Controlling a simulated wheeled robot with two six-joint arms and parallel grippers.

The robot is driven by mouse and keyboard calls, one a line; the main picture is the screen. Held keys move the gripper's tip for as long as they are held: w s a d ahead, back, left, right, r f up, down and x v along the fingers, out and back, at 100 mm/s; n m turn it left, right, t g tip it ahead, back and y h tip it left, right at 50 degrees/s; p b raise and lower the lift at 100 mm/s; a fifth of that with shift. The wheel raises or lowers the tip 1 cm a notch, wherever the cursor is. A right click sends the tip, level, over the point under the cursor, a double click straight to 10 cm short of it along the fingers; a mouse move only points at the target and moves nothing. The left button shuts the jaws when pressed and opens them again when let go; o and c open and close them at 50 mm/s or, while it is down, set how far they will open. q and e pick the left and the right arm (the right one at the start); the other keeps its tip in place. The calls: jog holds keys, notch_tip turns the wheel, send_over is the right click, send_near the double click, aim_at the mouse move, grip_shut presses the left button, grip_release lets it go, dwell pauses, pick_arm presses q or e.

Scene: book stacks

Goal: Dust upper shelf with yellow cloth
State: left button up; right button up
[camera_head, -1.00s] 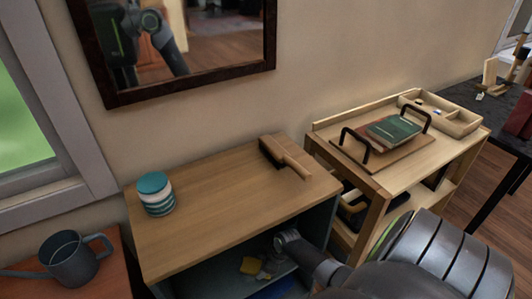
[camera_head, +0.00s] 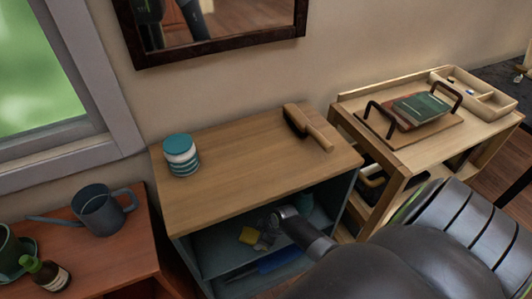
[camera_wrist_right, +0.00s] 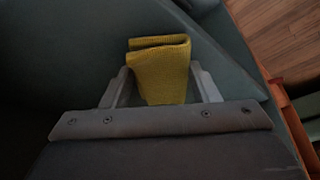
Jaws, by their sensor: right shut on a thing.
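The yellow cloth (camera_head: 249,235) is folded and held in my right gripper (camera_head: 263,241). In the right wrist view the cloth (camera_wrist_right: 162,70) sits between the two fingers, which are shut on it. In the head view, my right arm reaches from the lower right into the open front of the teal cabinet with a wooden top (camera_head: 230,190). The gripper is over the upper shelf (camera_head: 215,262) inside the cabinet. Whether the cloth touches the shelf is unclear. My left gripper is not in view.
A blue object (camera_head: 278,261) lies lower inside the cabinet. A wooden cart (camera_head: 400,150) stands right. A watering can (camera_head: 101,211) and a bottle (camera_head: 46,274) are on the left table.

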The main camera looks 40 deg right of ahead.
notch_tip(320, 180, up, 6)
jog(key=p, duration=0.6)
jog(key=shift+d, duration=0.1)
